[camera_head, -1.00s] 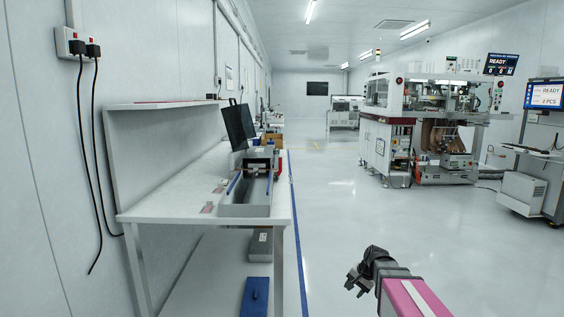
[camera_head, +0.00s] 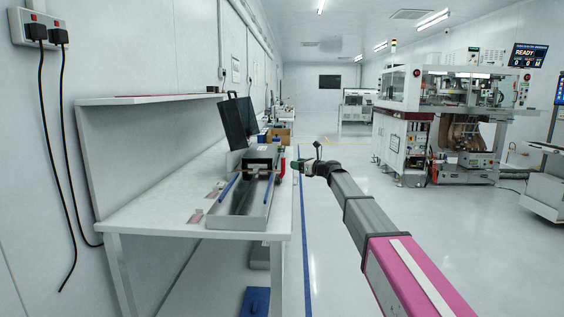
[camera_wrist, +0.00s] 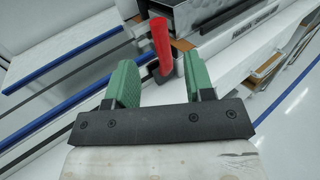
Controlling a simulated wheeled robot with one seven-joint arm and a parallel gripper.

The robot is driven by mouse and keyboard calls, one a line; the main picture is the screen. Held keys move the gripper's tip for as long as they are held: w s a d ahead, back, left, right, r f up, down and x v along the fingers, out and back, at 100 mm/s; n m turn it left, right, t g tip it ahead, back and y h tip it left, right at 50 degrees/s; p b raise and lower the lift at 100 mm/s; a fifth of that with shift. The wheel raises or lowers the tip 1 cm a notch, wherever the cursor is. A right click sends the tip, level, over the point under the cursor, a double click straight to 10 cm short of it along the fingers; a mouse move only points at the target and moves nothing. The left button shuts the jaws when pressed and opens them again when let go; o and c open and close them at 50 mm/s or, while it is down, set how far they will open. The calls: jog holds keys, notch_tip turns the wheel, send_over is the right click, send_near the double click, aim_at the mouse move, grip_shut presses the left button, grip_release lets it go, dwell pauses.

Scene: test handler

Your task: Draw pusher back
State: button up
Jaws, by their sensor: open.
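A grey test handler unit (camera_head: 238,222) with blue rails sits on the white bench, with a dark upright panel (camera_head: 236,120) behind it. A red handle (camera_head: 281,165) shows at its right side; I cannot tell for sure that it belongs to the pusher. In the wrist view the red handle (camera_wrist: 161,46) stands tilted ahead of and between the green fingers, with no clear contact. My gripper (camera_wrist: 158,74) is open and empty. In the head view my gripper (camera_head: 299,167) is just right of the red handle, beyond the bench edge.
The white bench (camera_head: 150,213) has a back shelf (camera_head: 150,99) and a lower shelf with a blue box (camera_head: 256,301). Brown boxes (camera_head: 281,134) stand further along. A large machine (camera_head: 440,115) stands at right. The floor between is clear.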

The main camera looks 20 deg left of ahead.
jog(key=x, duration=1)
jog(key=shift+a+f, duration=0.15)
grip_shut()
